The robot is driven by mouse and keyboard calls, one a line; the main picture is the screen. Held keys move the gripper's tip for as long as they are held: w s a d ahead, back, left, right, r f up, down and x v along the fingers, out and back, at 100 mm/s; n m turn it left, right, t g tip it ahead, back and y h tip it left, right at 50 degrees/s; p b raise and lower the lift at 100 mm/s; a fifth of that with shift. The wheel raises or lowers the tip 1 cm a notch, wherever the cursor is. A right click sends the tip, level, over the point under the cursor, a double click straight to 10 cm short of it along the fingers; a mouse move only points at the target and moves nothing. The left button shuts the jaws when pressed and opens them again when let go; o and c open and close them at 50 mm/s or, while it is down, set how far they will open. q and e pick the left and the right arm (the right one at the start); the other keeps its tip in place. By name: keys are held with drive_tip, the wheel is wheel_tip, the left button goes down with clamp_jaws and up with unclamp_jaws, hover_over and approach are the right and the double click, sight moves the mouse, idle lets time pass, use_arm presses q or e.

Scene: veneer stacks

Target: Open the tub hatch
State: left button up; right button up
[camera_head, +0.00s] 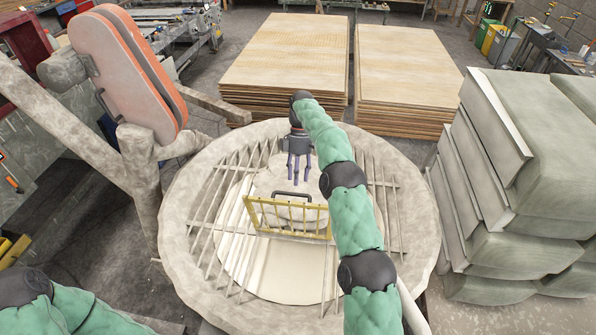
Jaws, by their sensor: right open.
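The round, plaster-grey tub (410,262) fills the middle of the view, with a grate of thin bars across its top. The hatch (262,219) is a yellow barred frame near the grate's middle, with a dark handle (292,194) along its far edge. I cannot tell whether the hatch lies flat or is a little tilted. My right gripper (298,181) points down with its fingers apart, empty, just beyond the handle in the picture. Its height above the handle is unclear. My left arm shows at the bottom left; its gripper is out of view.
Two veneer stacks (290,50) (405,65) lie behind the tub. Grey filled sacks (530,160) are piled close on the right. An orange-padded machine arm (125,70) stands at the left rim. Open floor shows between the tub and the stacks.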

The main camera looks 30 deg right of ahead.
drive_tip(key=shift+v, duration=0.85)
